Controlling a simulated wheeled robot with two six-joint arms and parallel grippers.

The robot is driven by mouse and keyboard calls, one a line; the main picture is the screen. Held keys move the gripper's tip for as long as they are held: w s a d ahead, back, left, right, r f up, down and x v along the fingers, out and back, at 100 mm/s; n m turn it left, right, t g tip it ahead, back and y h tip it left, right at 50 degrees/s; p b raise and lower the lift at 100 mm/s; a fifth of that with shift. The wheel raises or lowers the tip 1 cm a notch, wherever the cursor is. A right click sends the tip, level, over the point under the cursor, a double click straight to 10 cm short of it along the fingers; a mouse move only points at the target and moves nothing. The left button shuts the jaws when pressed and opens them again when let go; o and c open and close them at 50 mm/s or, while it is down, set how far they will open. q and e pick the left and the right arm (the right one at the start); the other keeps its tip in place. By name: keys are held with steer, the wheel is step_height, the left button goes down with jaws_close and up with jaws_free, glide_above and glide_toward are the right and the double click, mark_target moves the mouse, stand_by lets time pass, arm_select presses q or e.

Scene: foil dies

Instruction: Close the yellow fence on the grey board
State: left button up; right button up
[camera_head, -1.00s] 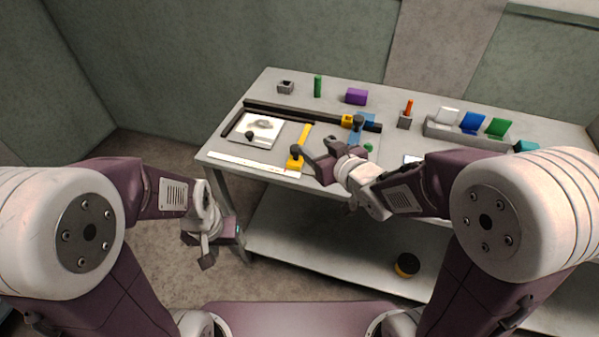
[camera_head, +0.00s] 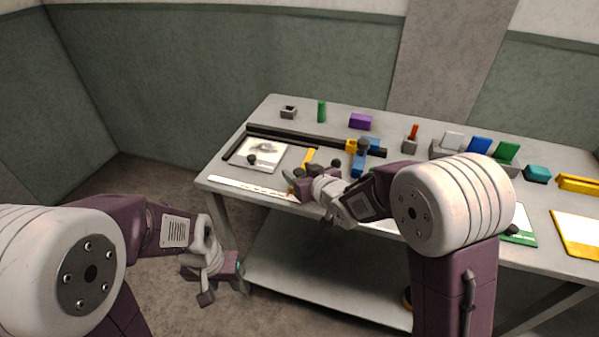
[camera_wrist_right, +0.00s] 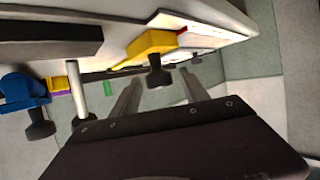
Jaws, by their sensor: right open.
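The yellow fence (camera_head: 308,158) is a narrow bar lying on the grey board (camera_head: 291,160). My right gripper (camera_head: 289,183) is at the fence's near end and covers that end in the head view. In the right wrist view the fence's yellow block (camera_wrist_right: 150,44) has a black knob (camera_wrist_right: 159,76) on it, in line with the gap between the two fingers. The right fingers (camera_wrist_right: 158,98) are apart, and I see no grip on the knob. My left gripper (camera_head: 224,292) hangs empty left of the table, below its top, with its fingers apart.
A white plate (camera_head: 266,153) with a dark knob lies left of the fence. A black rail (camera_head: 300,140) runs behind. A blue piece (camera_head: 358,166) with a dark knob stands to the right. A white strip (camera_head: 238,185) lies along the front edge.

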steer(key=shift+c, duration=0.3)
jaws_close()
stand_by(1.1)
steer(key=shift+a, duration=0.1)
